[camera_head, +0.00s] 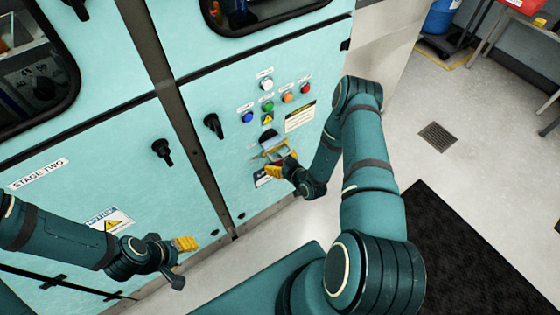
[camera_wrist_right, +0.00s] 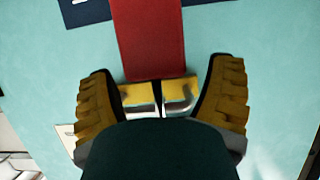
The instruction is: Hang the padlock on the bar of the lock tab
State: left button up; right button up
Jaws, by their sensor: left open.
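My right gripper (camera_head: 279,162) is close to the teal cabinet door, below the colored buttons. In the right wrist view its yellow fingers (camera_wrist_right: 160,88) stand apart on either side of a yellow piece with bent silver metal parts (camera_wrist_right: 160,93). A red flat piece (camera_wrist_right: 148,40) reaches down from the top to this yellow piece. I cannot tell which of these belongs to the padlock or to the lock tab, nor whether the fingers touch anything. The dark gripper body hides the lower middle. My left gripper (camera_head: 184,244) is open and empty near the cabinet's lower left door.
The teal cabinet (camera_head: 230,65) carries colored buttons (camera_head: 268,106), black door handles (camera_head: 213,124) and labels. A black mat (camera_head: 460,250) and a drain grate (camera_head: 437,136) lie on the floor at right. A blue barrel (camera_head: 441,17) stands at the back right.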

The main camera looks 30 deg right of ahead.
jog(key=shift+s+f, duration=0.1)
jog(key=shift+s, duration=0.05)
jog(key=shift+s+d+r, duration=0.15)
jog(key=shift+s+r, duration=0.05)
jog(key=shift+s, duration=0.25)
jog(key=a+v, duration=0.1)
jog(key=v, duration=1)
jog(key=shift+d, duration=0.4)
jog(key=shift+w+a+r, duration=0.1)
jog(key=w+a+r+m+g+y, duration=0.15)
jog(key=a+g, duration=0.45)
jog(key=a, duration=0.6)
jog(key=s+a+r+m+g+y, duration=0.1)
jog(key=s+a+r+g, duration=0.4)
jog(key=s+a, duration=0.3)
jog(key=shift+s+a+r+g, duration=0.15)
jog(key=shift+a+r+g, duration=0.15)
jog(key=shift+a+g, duration=0.35)
jog(key=shift+a, duration=0.15)
dwell(0.8)
